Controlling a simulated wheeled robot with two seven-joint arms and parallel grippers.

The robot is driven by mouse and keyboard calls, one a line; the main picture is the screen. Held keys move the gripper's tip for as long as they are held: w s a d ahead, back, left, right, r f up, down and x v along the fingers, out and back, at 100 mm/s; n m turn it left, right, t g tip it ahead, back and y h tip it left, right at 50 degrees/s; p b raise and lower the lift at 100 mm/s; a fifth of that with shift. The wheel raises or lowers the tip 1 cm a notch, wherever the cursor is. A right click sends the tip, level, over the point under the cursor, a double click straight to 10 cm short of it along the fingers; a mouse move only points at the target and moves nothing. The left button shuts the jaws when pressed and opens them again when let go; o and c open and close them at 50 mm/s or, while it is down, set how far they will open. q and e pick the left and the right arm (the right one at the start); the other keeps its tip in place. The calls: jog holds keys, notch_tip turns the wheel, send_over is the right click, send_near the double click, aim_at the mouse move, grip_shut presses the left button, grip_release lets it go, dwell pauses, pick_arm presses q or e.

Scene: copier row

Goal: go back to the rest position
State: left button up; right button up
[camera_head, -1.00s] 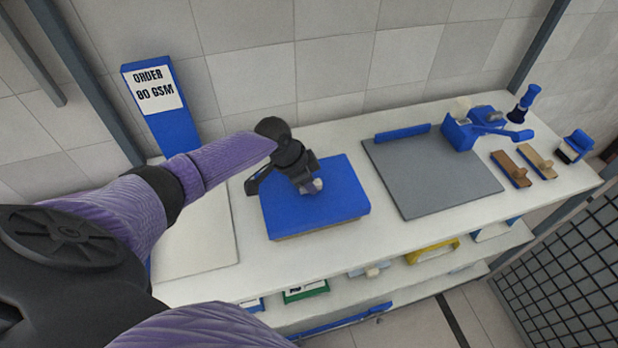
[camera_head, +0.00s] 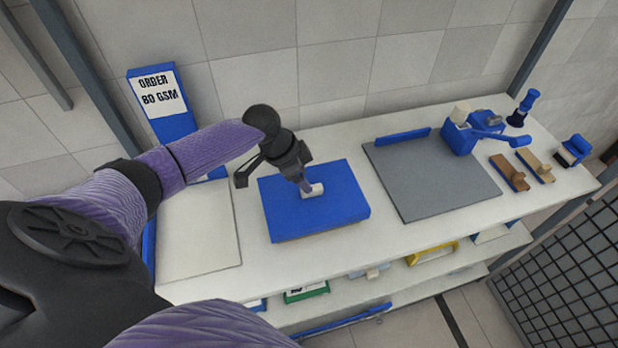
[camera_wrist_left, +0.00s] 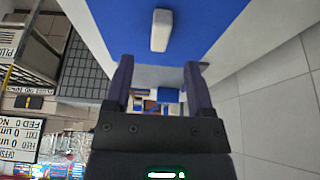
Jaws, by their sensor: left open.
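My left arm comes in from the left in the head view. My left gripper (camera_head: 303,184) is over the blue board (camera_head: 340,205) on the white counter, beside the board's small white handle (camera_head: 313,191). In the left wrist view the two fingers of my left gripper (camera_wrist_left: 158,85) stand apart with nothing held between them. The white handle (camera_wrist_left: 161,30) shows beyond the fingertips, on the blue surface (camera_wrist_left: 205,22). My right gripper shows in neither view.
An order sign (camera_head: 160,95) stands at the back left. A grey mat (camera_head: 430,180), a blue device (camera_head: 462,136) and wooden-handled pieces (camera_head: 508,172) lie to the right. A pale flat panel (camera_head: 195,235) is at the left. A shelf (camera_head: 400,278) below holds several items. A black grid (camera_head: 570,270) stands at lower right.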

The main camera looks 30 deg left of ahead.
pick_arm(q)
jog(key=v, duration=0.5)
jog(key=shift+m+g, duration=0.4)
jog(key=shift+m, duration=0.1)
jog(key=s+d+f, duration=0.1)
jog(key=d, duration=0.1)
jog(key=s+d+f, duration=0.1)
jog(key=d, duration=0.1)
jog(key=s+d+f, duration=0.1)
jog(key=d, duration=0.1)
jog(key=shift+s+f+p, duration=0.35)
jog(key=s+d+f+n, duration=0.1)
jog(key=s+d+n, duration=0.1)
jog(key=s+d, duration=0.75)
jog(key=s+a+r+n+y, duration=0.1)
jog(key=s+a+n+y, duration=0.2)
jog(key=s+n, duration=0.25)
jog(key=s+f+b, duration=0.2)
jog(key=f+b, duration=0.1)
jog(key=f, duration=0.9)
jog(key=s+f+b, duration=0.2)
jog(key=f+b, duration=0.1)
jog(key=f, duration=1)
jog(key=s+a+f+m+g+b, duration=0.1)
jog(key=s+a+f+g+b, duration=0.1)
jog(key=s+f, duration=1)
jog(key=shift+s+a+f+b, duration=0.3)
jog(key=shift+a+b, duration=0.3)
jog(key=shift+b, duration=0.3)
